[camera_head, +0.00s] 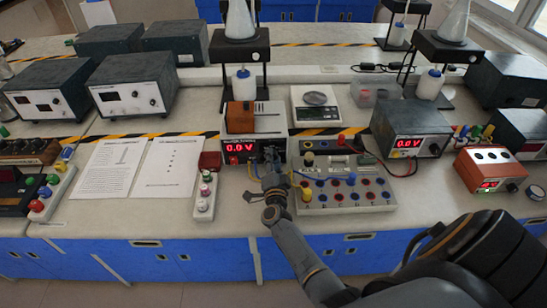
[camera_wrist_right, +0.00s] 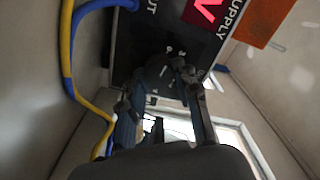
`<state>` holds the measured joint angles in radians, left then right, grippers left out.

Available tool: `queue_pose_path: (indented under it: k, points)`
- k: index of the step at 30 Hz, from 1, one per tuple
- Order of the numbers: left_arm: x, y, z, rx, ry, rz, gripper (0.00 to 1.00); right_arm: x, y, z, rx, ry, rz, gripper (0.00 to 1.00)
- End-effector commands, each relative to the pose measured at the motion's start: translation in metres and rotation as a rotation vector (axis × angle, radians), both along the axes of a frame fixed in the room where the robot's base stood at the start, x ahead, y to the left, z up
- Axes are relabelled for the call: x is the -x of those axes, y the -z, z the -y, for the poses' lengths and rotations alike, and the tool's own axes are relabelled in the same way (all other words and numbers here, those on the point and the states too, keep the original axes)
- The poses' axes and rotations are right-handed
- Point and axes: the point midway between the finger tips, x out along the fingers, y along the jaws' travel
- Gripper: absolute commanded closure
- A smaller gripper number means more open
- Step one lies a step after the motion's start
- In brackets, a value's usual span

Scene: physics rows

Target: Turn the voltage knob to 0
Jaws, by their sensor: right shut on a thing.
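The power supply (camera_head: 254,124) stands in the middle of the bench, and its red display (camera_head: 239,149) reads 0.0 V. My right gripper (camera_head: 270,163) reaches in from the lower right to the right part of its front panel and covers the knob there. In the right wrist view, the dark voltage knob (camera_wrist_right: 158,72) with white marks around it sits at the fingertips of my right gripper (camera_wrist_right: 160,92), which is shut on it. The red display is cut off at the top of that view. My left gripper is not in view.
A terminal board (camera_head: 343,188) with knobs and sockets lies right of my gripper, with blue and yellow wires close by. A second supply (camera_head: 411,132) showing 0.0 V stands farther right. Paper sheets (camera_head: 140,167) and a small button box (camera_head: 205,190) lie left.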

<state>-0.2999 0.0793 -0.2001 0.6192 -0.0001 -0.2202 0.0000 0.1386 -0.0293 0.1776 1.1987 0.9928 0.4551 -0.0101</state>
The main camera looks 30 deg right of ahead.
Motion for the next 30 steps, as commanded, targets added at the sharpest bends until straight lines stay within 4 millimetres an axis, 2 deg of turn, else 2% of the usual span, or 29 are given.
queue_pose_path:
  k: [16,17,20,30]
  points:
    - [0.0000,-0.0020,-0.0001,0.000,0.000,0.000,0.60,-0.0007,-0.0012,0.0000,0.023,0.000,-0.012,1.00]
    - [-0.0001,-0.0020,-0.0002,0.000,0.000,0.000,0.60,-0.0007,-0.0011,0.0001,0.023,0.000,-0.012,0.65]
    - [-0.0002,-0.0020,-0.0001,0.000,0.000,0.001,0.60,-0.0006,-0.0010,0.0000,0.022,0.000,-0.011,0.46]
    - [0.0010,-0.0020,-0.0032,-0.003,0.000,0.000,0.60,0.0024,0.0002,-0.0019,0.020,0.000,-0.013,0.46]
